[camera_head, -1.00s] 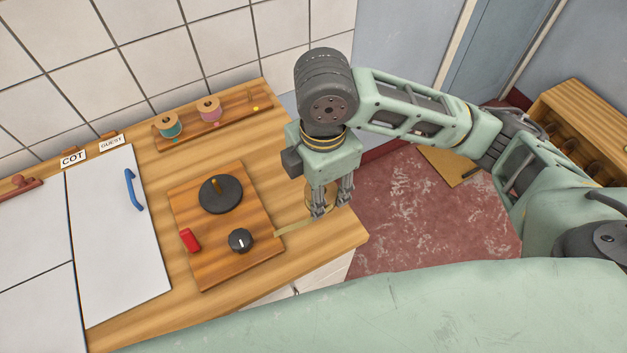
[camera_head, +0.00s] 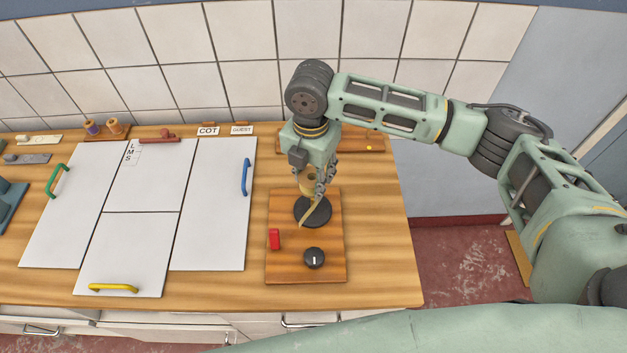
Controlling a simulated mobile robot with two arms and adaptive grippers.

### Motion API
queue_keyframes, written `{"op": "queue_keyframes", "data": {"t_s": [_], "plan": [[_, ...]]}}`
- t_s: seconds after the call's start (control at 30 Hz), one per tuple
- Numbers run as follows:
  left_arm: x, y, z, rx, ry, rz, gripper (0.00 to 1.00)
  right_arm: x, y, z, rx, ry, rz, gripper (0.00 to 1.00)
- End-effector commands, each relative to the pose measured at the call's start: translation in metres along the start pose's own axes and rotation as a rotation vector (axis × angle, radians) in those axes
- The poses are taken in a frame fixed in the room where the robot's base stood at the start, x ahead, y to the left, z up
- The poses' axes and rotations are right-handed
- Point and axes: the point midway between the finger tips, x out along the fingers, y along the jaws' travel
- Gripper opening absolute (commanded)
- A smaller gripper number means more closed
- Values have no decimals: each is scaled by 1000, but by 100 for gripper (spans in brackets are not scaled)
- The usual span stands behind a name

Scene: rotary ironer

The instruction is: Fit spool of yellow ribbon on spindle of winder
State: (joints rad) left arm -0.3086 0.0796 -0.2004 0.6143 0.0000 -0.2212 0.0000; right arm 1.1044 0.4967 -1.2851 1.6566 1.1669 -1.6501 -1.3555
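The winder (camera_head: 335,267) is a wooden board with a black disc (camera_head: 325,214), a red switch (camera_head: 274,239) and a black knob (camera_head: 314,258). My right gripper (camera_head: 311,186) points down over the disc, shut on the spool of yellow ribbon (camera_head: 307,184). A loose yellow tail of ribbon (camera_head: 309,215) hangs across the disc. The spindle is hidden by the spool and fingers. I cannot tell whether the spool is above the spindle or around it. My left gripper is not in view.
White panels with green (camera_head: 55,182), yellow (camera_head: 113,288) and blue (camera_head: 246,177) handles lie left of the winder. Bare worktop (camera_head: 385,240) lies right of the winder.

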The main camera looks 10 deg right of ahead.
Motion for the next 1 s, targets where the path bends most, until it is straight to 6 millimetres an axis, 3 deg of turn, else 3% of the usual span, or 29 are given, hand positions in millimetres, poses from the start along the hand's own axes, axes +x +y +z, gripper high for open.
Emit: {"op": "queue_keyframes", "data": {"t_s": [0.27,0.5,1.0], "plan": [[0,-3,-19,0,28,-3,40,0,0,0,1,0,0,13],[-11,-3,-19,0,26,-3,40,-2,-1,-1,2,2,-1,13],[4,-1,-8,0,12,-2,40,39,0,-1,3,0,1,13]]}}
